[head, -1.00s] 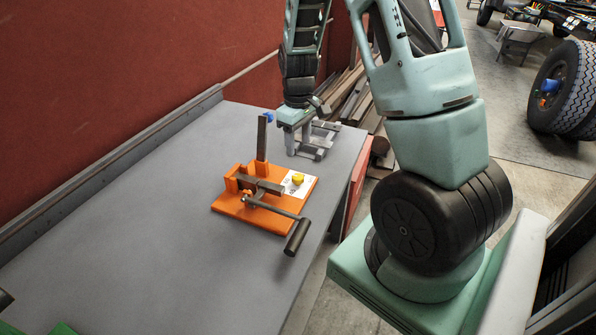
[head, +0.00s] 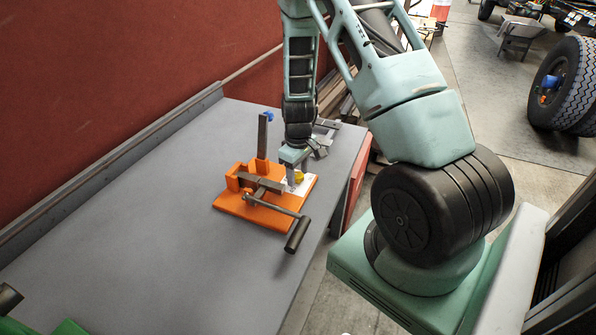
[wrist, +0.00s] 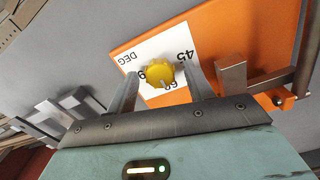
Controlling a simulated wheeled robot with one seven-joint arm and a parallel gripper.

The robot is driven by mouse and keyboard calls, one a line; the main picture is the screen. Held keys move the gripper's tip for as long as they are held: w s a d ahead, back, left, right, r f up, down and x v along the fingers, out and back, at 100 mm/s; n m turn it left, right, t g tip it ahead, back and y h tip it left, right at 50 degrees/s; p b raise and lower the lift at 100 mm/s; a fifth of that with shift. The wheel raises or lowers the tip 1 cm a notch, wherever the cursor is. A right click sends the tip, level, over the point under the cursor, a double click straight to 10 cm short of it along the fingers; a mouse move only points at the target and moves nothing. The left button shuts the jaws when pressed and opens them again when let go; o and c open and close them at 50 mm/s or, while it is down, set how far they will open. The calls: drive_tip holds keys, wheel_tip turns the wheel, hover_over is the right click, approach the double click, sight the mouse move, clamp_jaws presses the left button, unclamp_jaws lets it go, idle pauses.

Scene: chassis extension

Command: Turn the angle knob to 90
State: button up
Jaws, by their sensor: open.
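The yellow angle knob (wrist: 160,74) sits on a white label plate (wrist: 172,45) on the orange bending fixture (head: 240,208). The label reads "DEG" and "45", with other digits beside the knob partly covered. In the head view the knob (head: 299,177) shows just beside my fingers. My gripper (wrist: 161,72) is open, with one finger on each side of the knob in the wrist view; I cannot tell if either finger touches it. It also shows in the head view (head: 293,174), pointing down over the label. The knob's exact pointer reading is unclear.
A grey metal stand (wrist: 65,112) is near my gripper.

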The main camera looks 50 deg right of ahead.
drive_tip(key=c, duration=1)
drive_tip(key=shift+m, duration=0.3)
drive_tip(key=m, duration=0.3)
drive_tip(key=shift+m+b, duration=0.4)
drive_tip(key=m, duration=0.3)
drive_tip(key=shift+m, duration=0.3)
drive_tip(key=m, duration=0.4)
drive_tip(key=shift+r+m, duration=0.1)
drive_tip(key=shift+m, duration=1.9)
